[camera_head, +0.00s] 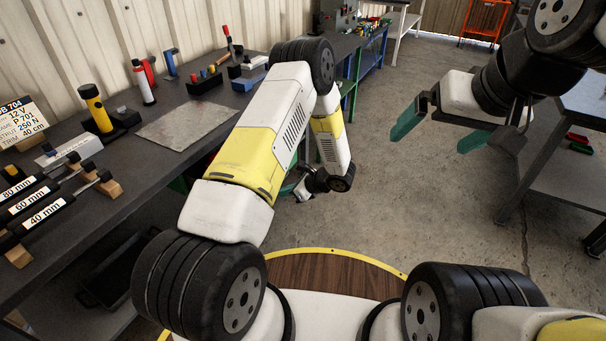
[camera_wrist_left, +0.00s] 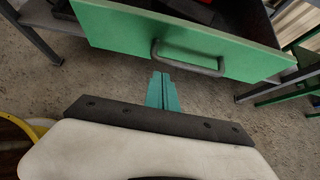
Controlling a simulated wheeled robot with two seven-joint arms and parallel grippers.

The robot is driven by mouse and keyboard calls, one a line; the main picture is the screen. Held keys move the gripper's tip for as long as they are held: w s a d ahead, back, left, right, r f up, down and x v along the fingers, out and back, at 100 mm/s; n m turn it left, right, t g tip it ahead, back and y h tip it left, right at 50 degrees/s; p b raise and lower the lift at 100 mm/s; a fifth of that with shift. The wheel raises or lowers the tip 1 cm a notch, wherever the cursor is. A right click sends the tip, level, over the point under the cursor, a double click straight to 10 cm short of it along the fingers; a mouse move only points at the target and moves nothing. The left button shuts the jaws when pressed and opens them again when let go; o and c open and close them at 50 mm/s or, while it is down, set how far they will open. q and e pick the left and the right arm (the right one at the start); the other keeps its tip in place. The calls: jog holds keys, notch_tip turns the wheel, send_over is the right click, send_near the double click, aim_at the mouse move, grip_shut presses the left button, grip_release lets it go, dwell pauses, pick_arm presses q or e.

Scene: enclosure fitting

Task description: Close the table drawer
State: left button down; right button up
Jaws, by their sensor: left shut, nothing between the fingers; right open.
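The table drawer (camera_wrist_left: 120,32) has a green front and a dark bar handle (camera_wrist_left: 188,62). In the left wrist view it stands pulled out, with part of its dark inside and some contents visible behind the front. My left gripper (camera_wrist_left: 161,78) is shut and empty, its green fingertips just below the drawer front and a little left of the handle; I cannot tell whether they touch it. In the head view my left arm hides most of the drawer. My right gripper (camera_head: 437,130) is open and empty, raised over the floor at the right.
The dark workbench (camera_head: 215,95) along the wall carries a yellow flashlight (camera_head: 96,108), a metal plate (camera_head: 185,121) and labelled tools. A second table (camera_head: 585,95) stands at the right. The concrete floor between them is clear.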

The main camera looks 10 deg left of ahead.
pick_arm(q)
jog(key=shift+w+a+r, duration=0.1)
jog(key=shift+w+a, duration=0.1)
jog(key=shift+a, duration=0.3)
jog(key=shift+a, duration=0.1)
jog(key=w+a, duration=0.2)
jog(key=a, duration=0.5)
jog(key=w+a, duration=0.3)
jog(key=a, duration=0.5)
jog(key=w+a, duration=0.3)
jog(key=a, duration=0.5)
jog(key=shift+w+a, duration=0.15)
jog(key=shift+w, duration=0.1)
jog(key=shift+a+r, duration=0.1)
jog(key=shift+a, duration=0.2)
